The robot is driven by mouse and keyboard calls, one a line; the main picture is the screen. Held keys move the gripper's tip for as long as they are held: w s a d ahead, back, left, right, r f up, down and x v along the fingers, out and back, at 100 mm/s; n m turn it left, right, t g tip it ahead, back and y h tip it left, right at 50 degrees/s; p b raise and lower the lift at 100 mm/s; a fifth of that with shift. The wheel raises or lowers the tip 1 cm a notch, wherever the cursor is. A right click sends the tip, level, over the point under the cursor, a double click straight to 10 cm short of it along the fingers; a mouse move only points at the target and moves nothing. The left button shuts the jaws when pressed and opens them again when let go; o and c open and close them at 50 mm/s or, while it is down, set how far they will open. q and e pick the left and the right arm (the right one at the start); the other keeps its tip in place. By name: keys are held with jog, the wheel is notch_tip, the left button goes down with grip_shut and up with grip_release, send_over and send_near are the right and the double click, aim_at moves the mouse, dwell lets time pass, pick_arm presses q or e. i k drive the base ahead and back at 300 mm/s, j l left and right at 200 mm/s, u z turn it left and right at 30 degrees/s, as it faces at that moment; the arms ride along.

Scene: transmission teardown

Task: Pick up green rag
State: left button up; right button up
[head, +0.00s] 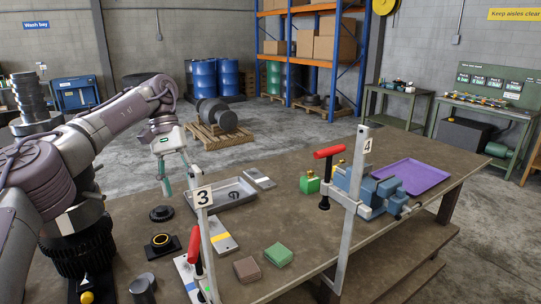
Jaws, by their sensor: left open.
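The green rag (278,254) lies as a small folded square on the workbench, near its front edge. A similar brown folded cloth (246,268) lies just left of it. My left gripper (178,188) is open and empty, pointing down above the bench at the left. It is well to the left of the green rag and farther back, with the post marked 3 (203,225) standing between them in the picture. My right gripper is not in view.
A red-handled clamp marked 4 (350,215) stands right of the rag. Behind are a grey tray (250,204), a blue vise (372,197), green containers (309,184) and a purple tray (411,178). Dark round parts (161,213) lie below my left gripper. Bench around the rag is mostly bare.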

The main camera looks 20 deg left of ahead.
aim_at(278, 255)
jog(key=k, duration=1)
